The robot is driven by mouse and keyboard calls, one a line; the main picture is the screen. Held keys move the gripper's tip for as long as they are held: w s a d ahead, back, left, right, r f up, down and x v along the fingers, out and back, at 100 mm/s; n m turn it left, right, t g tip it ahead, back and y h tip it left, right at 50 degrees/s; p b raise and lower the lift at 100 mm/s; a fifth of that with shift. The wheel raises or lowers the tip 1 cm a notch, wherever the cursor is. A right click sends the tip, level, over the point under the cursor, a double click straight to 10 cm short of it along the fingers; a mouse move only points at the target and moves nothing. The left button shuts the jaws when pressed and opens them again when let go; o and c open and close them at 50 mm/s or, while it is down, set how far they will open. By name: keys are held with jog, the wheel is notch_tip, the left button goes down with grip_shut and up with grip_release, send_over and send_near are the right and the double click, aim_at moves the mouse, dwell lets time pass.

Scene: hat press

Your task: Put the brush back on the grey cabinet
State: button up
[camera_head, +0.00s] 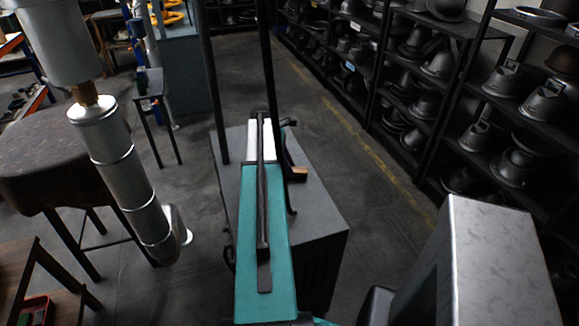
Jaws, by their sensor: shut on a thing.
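The grey cabinet (318,222) stands in the middle of the camera_head view, its flat top partly hidden under my teal arm. My gripper (289,163) is a dark shape at the right side of the arm, over the cabinet's top, and only part of it shows. It is shut on the brush (299,174), of which a small brown wooden piece shows. The rest of the brush is hidden or too dark to make out. I cannot tell whether the brush touches the cabinet's top.
Dark posts (211,85) rise by the cabinet's back edge. A silver pipe (120,165) hangs at the left, beside a dark round-edged table (40,160). Shelves of hat forms (425,55) line the right. A silver metal box (500,265) is close at lower right. Floor between cabinet and shelves is clear.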

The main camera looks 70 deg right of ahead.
jog(key=shift+f, duration=0.1)
jog(key=o, duration=0.9)
jog(key=shift+o, duration=0.2)
jog(key=b+v, duration=0.3)
jog(key=v, duration=0.9)
dwell(0.4)
